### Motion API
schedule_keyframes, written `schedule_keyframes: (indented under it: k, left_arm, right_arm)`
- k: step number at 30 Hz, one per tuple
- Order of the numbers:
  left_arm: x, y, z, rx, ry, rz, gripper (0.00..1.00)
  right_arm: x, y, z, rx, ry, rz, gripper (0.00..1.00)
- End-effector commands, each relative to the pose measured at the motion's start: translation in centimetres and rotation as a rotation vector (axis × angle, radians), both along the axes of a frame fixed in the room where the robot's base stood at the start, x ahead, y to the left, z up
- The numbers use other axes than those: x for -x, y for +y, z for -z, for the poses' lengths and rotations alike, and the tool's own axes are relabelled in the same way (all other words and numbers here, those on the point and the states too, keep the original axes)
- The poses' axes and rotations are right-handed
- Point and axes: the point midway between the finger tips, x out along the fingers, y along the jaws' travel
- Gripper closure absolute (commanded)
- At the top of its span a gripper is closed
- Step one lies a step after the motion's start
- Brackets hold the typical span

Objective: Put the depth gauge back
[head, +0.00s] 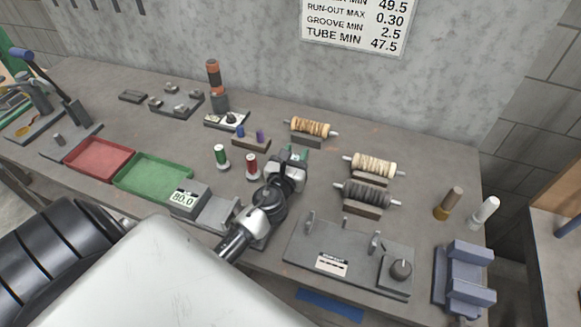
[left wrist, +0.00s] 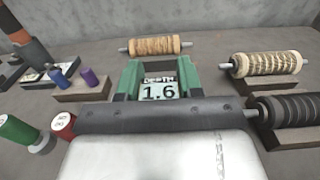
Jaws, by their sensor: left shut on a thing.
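The depth gauge (left wrist: 158,91) shows in the left wrist view as a small unit with a display reading 1.6. Green parts stand on both sides of it and behind it. My left gripper (head: 293,160) is shut on it above the middle of the bench, behind the scale. In the head view the gripper hides most of the gauge, with only bits of green showing. I cannot tell whether the gauge touches anything below. My right gripper is in neither view.
Around the gripper stand green (head: 221,157) and red (head: 251,166) spools, a scale (head: 186,199) reading 80.0, and a block with blue and purple pegs (head: 252,142). Rollers (head: 310,128) on blocks lie to the right. A plate fixture (head: 340,258) is at the front. Red (head: 98,157) and green (head: 152,176) trays sit left.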

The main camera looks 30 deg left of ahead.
Motion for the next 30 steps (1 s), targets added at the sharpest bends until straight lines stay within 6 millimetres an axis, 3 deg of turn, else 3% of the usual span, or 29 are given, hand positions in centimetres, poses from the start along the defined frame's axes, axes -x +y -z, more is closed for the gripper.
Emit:
schedule_keyframes:
  k: [6,12,26,27,30]
  left_arm:
    - [0.4,1.2,1.5,0.001,-0.002,0.001,0.92]
    - [0.4,1.2,4.6,0.001,-0.002,0.0,0.92]
    - [0.4,1.2,5.1,0.0,-0.003,0.002,0.92]
    - [0.4,1.2,5.2,0.001,-0.002,0.002,0.63]
    - [0.4,1.2,5.1,0.001,-0.002,0.002,0.47]
  right_arm:
    - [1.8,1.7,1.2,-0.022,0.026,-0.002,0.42]
    - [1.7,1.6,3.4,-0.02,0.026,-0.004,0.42]
    - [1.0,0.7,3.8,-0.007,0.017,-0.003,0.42]
    - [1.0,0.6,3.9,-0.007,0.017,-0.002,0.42]
    - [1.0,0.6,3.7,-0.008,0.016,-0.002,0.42]
